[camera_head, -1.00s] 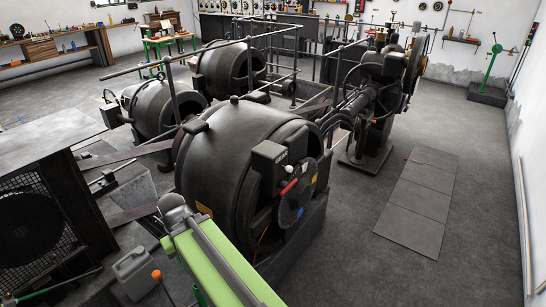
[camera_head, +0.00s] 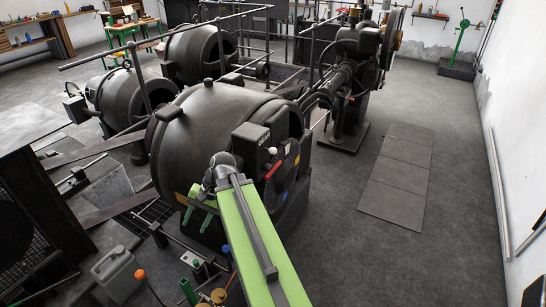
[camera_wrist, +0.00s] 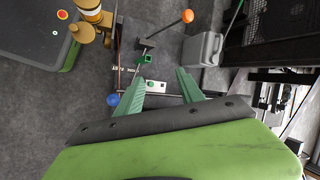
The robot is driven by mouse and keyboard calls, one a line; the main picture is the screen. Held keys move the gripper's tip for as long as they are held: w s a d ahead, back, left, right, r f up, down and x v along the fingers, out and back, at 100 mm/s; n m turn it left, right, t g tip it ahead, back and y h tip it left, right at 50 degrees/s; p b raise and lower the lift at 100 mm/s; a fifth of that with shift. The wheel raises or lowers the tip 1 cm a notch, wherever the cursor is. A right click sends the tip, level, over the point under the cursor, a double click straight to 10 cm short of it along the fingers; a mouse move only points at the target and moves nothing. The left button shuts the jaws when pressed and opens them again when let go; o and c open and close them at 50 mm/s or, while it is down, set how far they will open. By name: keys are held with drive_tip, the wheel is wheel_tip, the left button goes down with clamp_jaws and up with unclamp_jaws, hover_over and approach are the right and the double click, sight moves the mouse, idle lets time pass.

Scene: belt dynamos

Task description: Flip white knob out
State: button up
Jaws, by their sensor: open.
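A large black dynamo (camera_head: 210,125) stands in the middle of the head view. On its right end are a black box and a red handle (camera_head: 274,171). In the wrist view, my gripper (camera_wrist: 157,80) is open and points down at the floor-level gear. A small white switch box (camera_wrist: 155,86) with coloured buttons shows between the fingers.
A grey jerrycan (camera_head: 113,272) and an orange-knobbed lever (camera_head: 140,274) stand at the lower left. A blue knob (camera_wrist: 113,100) lies near one finger in the wrist view. Railings (camera_head: 150,45) run behind the dynamo. The floor at right is open, with flat plates (camera_head: 398,178).

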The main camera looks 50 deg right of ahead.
drive_tip(key=s+d+r+m+t+y+b, duration=0.15)
drive_tip(key=d+m+t, duration=0.3)
drive_tip(key=d, duration=0.45)
drive_tip(key=s+d+r+m+t+y+b, duration=0.1)
drive_tip(key=s+d+r+m+t+b, duration=0.15)
drive_tip(key=d+m, duration=0.55)
drive_tip(key=m+t+h+b, duration=0.3)
drive_tip(key=m+t+h, duration=0.1)
drive_tip(key=m+t, duration=0.4)
approach(276, 151)
drive_tip(key=shift+n+y, duration=0.25)
drive_tip(key=x, duration=1.1)
drive_tip(key=shift+w+d+f, duration=0.15)
drive_tip(key=shift+w+f, duration=0.05)
drive_tip(key=shift+w, duration=0.15)
drive_tip(key=shift+c, duration=0.5)
clamp_jaws()
